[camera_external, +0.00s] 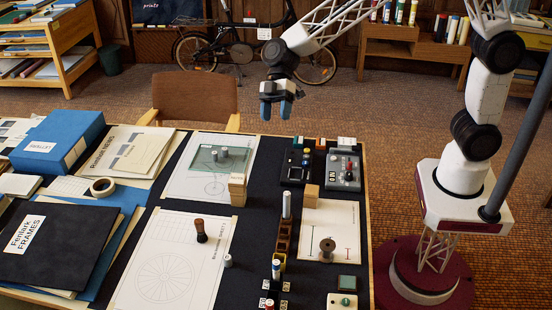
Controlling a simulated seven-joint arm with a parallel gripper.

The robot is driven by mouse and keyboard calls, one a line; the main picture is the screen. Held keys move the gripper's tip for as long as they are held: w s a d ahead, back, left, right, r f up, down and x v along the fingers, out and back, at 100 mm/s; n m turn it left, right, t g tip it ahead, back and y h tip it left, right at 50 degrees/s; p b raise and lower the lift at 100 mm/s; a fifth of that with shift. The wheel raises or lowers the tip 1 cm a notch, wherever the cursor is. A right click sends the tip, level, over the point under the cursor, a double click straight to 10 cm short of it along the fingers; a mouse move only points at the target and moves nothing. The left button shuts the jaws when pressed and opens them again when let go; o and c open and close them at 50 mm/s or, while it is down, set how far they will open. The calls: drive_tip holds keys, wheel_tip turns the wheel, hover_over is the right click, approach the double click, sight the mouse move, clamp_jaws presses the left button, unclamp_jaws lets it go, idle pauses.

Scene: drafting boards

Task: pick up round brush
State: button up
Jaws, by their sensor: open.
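A short upright object with a reddish-brown top and a dark lower part (201,231) stands on the wheel drawing at the left middle of the table; it looks like the round brush, though it is small here. My gripper (276,110) hangs over the table's far edge, well above the surface. Its two blue fingertips point down and are apart, with nothing seen between them. It is up and to the right of the brush in the picture, far from touching it.
A small grey cylinder (228,261) stands right of the brush. A wooden block (237,190) stands behind it. A brown rack (283,240) with upright items, a spool-like piece (327,248) and control boxes (343,172) fill the right side. Folders (58,246) cover the left.

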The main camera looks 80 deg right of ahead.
drive_tip(key=w+a+f+n+y, duration=0.2)
drive_tip(key=w+a+f, duration=0.3)
drive_tip(key=w+f, duration=0.25)
drive_tip(key=w+a+f+n+y, duration=0.2)
drive_tip(key=w+a+f, duration=0.35)
drive_tip(key=w, duration=0.25)
drive_tip(key=n+t, duration=0.1)
approach(200, 219)
drive_tip(key=shift+a+f+y, duration=0.15)
drive_tip(key=shift+a+f, duration=0.2)
drive_tip(key=shift+a, duration=0.2)
drive_tip(key=shift+a+f+y, duration=0.15)
drive_tip(key=shift+a+f, duration=0.2)
drive_tip(key=shift+a, duration=0.2)
drive_tip(key=shift+x, duration=1.25)
drive_tip(key=shift+f, duration=0.1)
drive_tip(key=shift+x, duration=2.55)
drive_tip(key=shift+w+f, duration=0.1)
drive_tip(key=shift+f, duration=0.05)
